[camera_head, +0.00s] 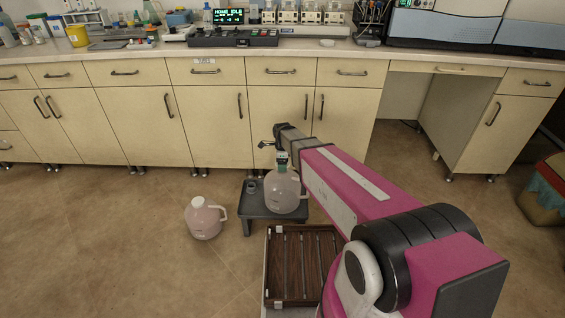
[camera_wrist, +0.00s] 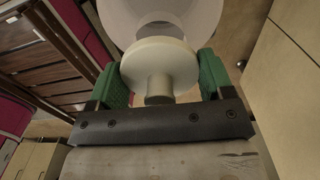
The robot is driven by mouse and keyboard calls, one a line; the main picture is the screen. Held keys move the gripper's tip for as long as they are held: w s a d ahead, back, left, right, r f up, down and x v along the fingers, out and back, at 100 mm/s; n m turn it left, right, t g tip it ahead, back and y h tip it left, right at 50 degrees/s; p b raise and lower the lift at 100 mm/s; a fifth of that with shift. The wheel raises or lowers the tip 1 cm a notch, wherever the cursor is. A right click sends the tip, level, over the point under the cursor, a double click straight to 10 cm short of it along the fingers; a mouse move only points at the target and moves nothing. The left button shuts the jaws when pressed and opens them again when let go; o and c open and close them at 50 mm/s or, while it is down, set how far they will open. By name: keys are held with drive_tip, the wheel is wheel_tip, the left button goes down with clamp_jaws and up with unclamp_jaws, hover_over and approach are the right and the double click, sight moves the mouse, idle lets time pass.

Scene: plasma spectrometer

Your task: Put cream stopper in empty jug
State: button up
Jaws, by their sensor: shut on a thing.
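In the wrist view the cream stopper (camera_wrist: 158,65), a round disc with a short knob, is held between the green fingers of my gripper (camera_wrist: 160,82). A pale round jug body shows right behind it (camera_wrist: 185,12). In the head view my gripper (camera_head: 282,160) is just above the mouth of a pale, greyish jug (camera_head: 282,194) on a low dark stool (camera_head: 262,214). The gripper hides the jug's mouth, and I cannot tell whether the stopper sits in it. A second jug (camera_head: 204,220), with a pinkish tint, stands on the floor to the left.
A small grey item (camera_head: 251,187) is on the stool, left of the jug. A brown slatted wooden tray (camera_head: 302,268) lies in front of the stool. Cream cabinets (camera_head: 210,125) and a counter with instruments stand behind. The floor at left is clear.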

drive_tip(key=shift+f, duration=1.8)
drive_tip(key=o, duration=0.9)
drive_tip(key=shift+o, duration=0.2)
drive_tip(key=shift+r, duration=5.4)
drive_tip(key=s+d+r+n, duration=0.1)
drive_tip(key=s+d+n, duration=0.8)
drive_tip(key=s+d+r+n, duration=0.2)
drive_tip(key=s+d+n, duration=0.7)
drive_tip(key=d, duration=0.1)
drive_tip(key=shift+s+r, duration=0.25)
drive_tip(key=shift+s, duration=0.05)
